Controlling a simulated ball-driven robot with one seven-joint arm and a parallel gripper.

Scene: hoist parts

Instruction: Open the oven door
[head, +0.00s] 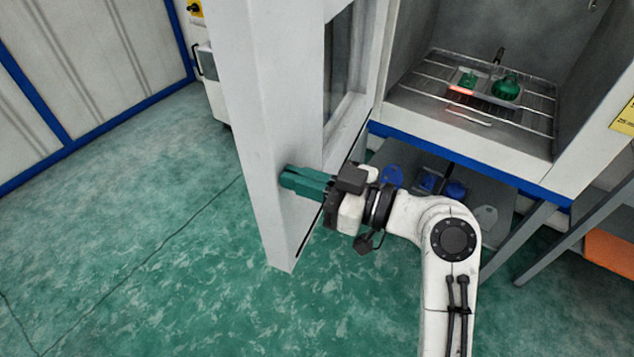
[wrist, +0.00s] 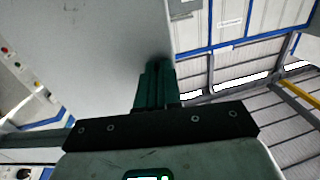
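The oven door (head: 262,110) is a thick pale-grey door with a window, and it stands swung wide open. The oven (head: 490,35) is on the right with its grey chamber exposed. My gripper (head: 284,178) has its green fingers in front of the lower part of the door, close to its face; I cannot tell if they touch it. In the wrist view the fingers (wrist: 157,75) lie together with nothing visible between them, and a large grey surface, likely the door (wrist: 90,45), fills the upper left. The door handle is not visible.
Inside the oven a wire rack (head: 530,115) holds a tray with green parts (head: 506,88) and a red-lit piece. Blue parts (head: 455,189) lie on a shelf below. Slanted grey legs stand at the right. The green floor (head: 130,220) at the left is clear.

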